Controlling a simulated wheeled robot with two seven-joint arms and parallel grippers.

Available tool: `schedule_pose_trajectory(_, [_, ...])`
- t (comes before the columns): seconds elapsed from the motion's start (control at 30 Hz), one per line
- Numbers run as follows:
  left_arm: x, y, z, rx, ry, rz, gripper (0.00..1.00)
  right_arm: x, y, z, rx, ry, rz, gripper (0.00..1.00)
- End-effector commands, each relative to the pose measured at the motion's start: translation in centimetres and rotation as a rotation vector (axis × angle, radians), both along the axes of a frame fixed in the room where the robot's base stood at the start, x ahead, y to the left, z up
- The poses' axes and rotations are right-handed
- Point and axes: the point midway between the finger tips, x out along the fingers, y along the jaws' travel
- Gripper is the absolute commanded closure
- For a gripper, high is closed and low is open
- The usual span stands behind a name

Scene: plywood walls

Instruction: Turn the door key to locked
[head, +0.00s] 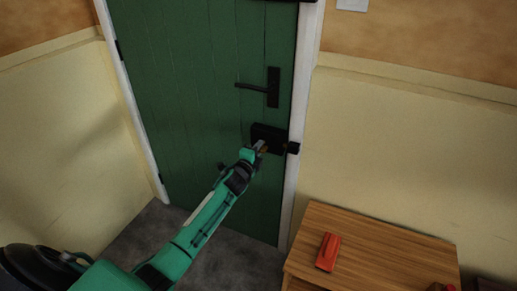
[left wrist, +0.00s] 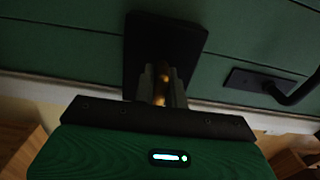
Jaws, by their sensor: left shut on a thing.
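The green door (head: 200,90) is in its white frame. A black lock plate (head: 270,132) is on the door below the handle, near the right edge, and it also shows in the left wrist view (left wrist: 165,35). My left gripper (head: 260,147) is at the plate, its fingers shut on the brass-coloured key (left wrist: 160,85). The key stands out from the plate between the two grey fingers, which hide much of it. The exact angle of the key is hard to tell. My right gripper is not in view.
A black lever handle (head: 272,88) is above the lock plate. A wooden cabinet (head: 385,245) stands at the lower right with a red object (head: 328,252) on top. Grey floor (head: 235,262) is open before the door.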

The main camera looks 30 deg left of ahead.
Motion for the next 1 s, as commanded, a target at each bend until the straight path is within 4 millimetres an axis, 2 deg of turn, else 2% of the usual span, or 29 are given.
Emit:
schedule_pose_trajectory(0.13, [0.0, 0.0, -0.1, -0.002, 0.002, 0.001, 1.00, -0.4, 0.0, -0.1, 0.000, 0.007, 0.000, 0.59])
schedule_pose_trajectory(0.17, [0.0, 0.0, -0.1, -0.002, 0.002, 0.001, 0.83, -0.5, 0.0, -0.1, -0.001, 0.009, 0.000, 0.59])
schedule_pose_trajectory(0.27, [0.0, 0.0, -0.1, -0.002, 0.001, 0.001, 0.65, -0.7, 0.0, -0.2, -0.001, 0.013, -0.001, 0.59])
schedule_pose_trajectory(0.67, [-0.6, 0.0, -0.1, 0.000, 0.001, 0.000, 0.65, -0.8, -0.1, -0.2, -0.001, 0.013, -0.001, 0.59])
schedule_pose_trajectory(0.77, [-1.8, -0.1, -0.1, 0.000, 0.001, -0.001, 0.65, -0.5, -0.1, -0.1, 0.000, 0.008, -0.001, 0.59])
schedule_pose_trajectory(1.0, [-6.0, -0.3, -0.1, 0.001, 0.001, 0.000, 0.65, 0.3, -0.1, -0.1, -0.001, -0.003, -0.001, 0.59])
